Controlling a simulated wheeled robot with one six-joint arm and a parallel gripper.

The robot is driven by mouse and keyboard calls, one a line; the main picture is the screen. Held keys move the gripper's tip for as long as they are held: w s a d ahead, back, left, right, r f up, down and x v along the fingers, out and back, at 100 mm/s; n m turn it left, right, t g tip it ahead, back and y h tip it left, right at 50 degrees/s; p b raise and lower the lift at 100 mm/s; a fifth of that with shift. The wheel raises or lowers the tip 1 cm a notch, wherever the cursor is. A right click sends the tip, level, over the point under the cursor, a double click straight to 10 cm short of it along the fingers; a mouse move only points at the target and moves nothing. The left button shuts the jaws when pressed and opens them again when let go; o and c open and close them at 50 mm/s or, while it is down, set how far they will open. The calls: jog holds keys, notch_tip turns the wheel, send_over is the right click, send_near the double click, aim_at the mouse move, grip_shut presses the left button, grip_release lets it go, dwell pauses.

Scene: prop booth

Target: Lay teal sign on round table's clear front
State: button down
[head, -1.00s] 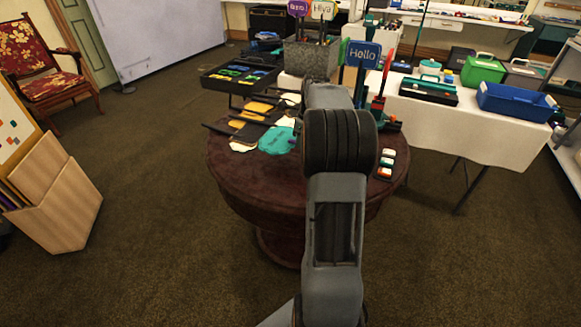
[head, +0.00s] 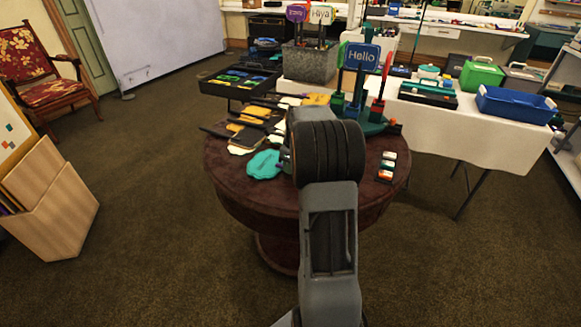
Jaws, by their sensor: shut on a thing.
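The teal sign (head: 264,164) has a cloud-like, wavy-edged face. It shows over the front left of the round table (head: 250,196), which has a dark red-brown top. My gripper (head: 284,160) is mostly hidden behind my own arm; only a small grey part shows at the sign's right edge. It is shut on the teal sign. The sign's handle is hidden. I cannot tell whether the sign touches the tabletop or hangs just above it.
Several dark and yellow signs (head: 247,132) lie behind it on the table. A stand holds upright signs, including a blue "Hello" sign (head: 362,58). Small coloured blocks (head: 386,166) sit at the right. The table's front edge is bare.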

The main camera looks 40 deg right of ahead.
jog(key=c, duration=1.1)
grip_release()
notch_tip(320, 180, up, 11)
jog(key=s+p, duration=0.2)
jog(key=p, duration=0.1)
jog(key=s+a+r+n, duration=0.1)
jog(key=s+a+n, duration=0.1)
jog(key=a+n, duration=0.5)
jog(key=s+a+r+n, duration=0.1)
jog(key=s+a+n, duration=0.2)
jog(key=a+n, duration=0.3)
jog(key=s+a+f+n+t+h, duration=0.1)
jog(key=s+a+f+n, duration=0.5)
jog(key=s+a+n, duration=0.5)
jog(key=n, duration=0.6)
jog(key=shift+s+a+r, duration=0.1)
jog(key=shift+r, duration=0.1)
